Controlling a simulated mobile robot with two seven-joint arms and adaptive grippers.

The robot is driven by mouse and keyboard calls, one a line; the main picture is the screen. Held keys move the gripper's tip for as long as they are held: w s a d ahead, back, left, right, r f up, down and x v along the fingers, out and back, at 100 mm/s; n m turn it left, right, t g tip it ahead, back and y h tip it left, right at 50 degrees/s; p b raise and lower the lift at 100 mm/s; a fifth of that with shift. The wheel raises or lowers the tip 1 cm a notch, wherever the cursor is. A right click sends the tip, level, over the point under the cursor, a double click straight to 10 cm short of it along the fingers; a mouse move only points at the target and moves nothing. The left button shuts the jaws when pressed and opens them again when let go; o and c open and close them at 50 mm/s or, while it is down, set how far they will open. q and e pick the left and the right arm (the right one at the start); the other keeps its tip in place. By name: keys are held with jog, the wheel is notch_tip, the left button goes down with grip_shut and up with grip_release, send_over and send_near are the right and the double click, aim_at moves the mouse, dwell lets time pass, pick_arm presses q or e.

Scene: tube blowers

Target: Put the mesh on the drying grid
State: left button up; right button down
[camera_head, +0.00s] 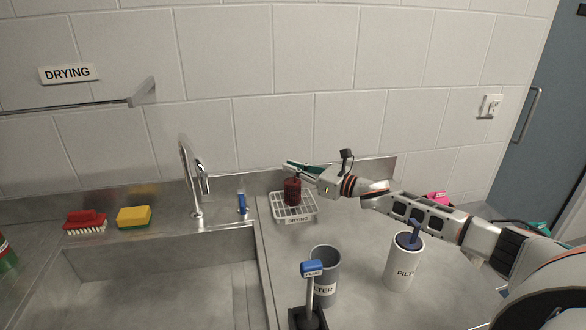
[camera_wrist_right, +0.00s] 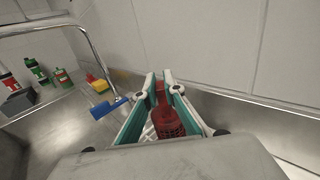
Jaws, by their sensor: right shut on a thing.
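The mesh (camera_head: 292,192) is a dark red cylinder with a thin top. My right gripper (camera_head: 292,172) is shut on its top, and the mesh hangs or stands upright over the drying grid (camera_head: 306,211), a white wire rack labelled "DRYING" on the counter right of the sink. I cannot tell whether the mesh touches the wires. The right wrist view shows the red mesh (camera_wrist_right: 168,122) between the green-edged fingers (camera_wrist_right: 164,84), with part of the grid (camera_wrist_right: 149,132) behind it. My left gripper is not in view.
The faucet (camera_head: 191,175) and a blue valve handle (camera_head: 242,203) stand left of the grid. A red brush (camera_head: 86,222) and yellow sponge (camera_head: 134,217) lie behind the sink (camera_head: 160,280). Grey filter canister (camera_head: 325,275), white filter canister (camera_head: 404,265) and a blue-topped tool (camera_head: 312,270) stand in front.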

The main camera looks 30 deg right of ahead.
jog(key=c, duration=2.2)
grip_release()
jog(key=shift+o, duration=0.2)
jog(key=shift+r, duration=0.1)
jog(key=b+v, duration=0.2)
jog(key=v, duration=1)
jog(key=shift+s, duration=0.1)
